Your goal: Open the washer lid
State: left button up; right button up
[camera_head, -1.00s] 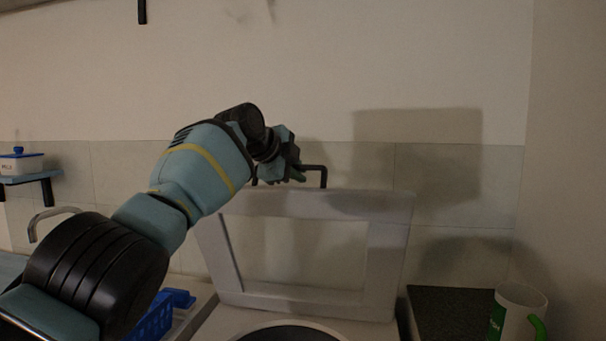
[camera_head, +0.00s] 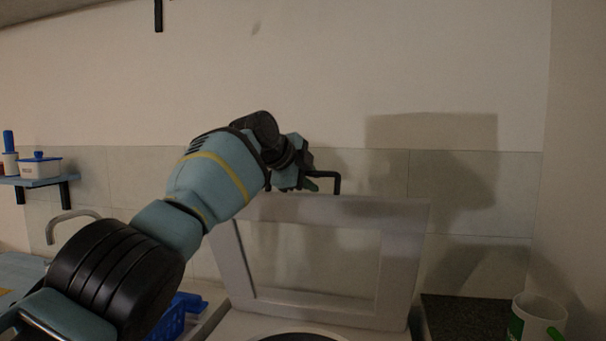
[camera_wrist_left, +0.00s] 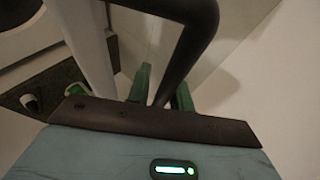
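The washer lid (camera_head: 398,260) is a pale frame with a see-through middle. It stands raised, nearly upright and leaning back towards the tiled wall, above the washer's round opening (camera_head: 300,337). A black bent handle (camera_head: 337,182) sticks up from its top edge. My left gripper (camera_head: 309,184) is at this handle. In the left wrist view the black handle bar (camera_wrist_left: 185,55) runs between the two green fingers, which sit close together on either side of it. The lid's pale edge (camera_wrist_left: 88,45) runs beside them. My right gripper is in neither view.
A white mug (camera_head: 538,316) with a green handle stands on the dark counter (camera_head: 465,312) at right. A blue basket (camera_head: 180,312) and a tap (camera_head: 72,216) are at left. A wall shelf (camera_head: 35,182) holds containers.

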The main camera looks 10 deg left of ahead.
pick_arm(q)
jog(key=shift+s+a+r+p, duration=0.35)
jog(key=shift+s+r, duration=0.15)
jog(key=shift+r, duration=0.1)
jog(key=shift+s+a+r+p, duration=0.2)
jog(key=shift+s+r+p, duration=0.1)
jog(key=shift+s, duration=0.2)
jog(key=shift+f+v, duration=0.1)
jog(key=shift+v, duration=1)
jog(key=shift+f+v, duration=0.15)
jog(key=shift+v, duration=1)
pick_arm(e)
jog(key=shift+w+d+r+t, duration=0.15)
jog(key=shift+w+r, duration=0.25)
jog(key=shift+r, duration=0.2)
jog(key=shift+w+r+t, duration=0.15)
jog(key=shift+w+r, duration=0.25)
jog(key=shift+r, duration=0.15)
pick_arm(q)
jog(key=shift+s+a, duration=0.1)
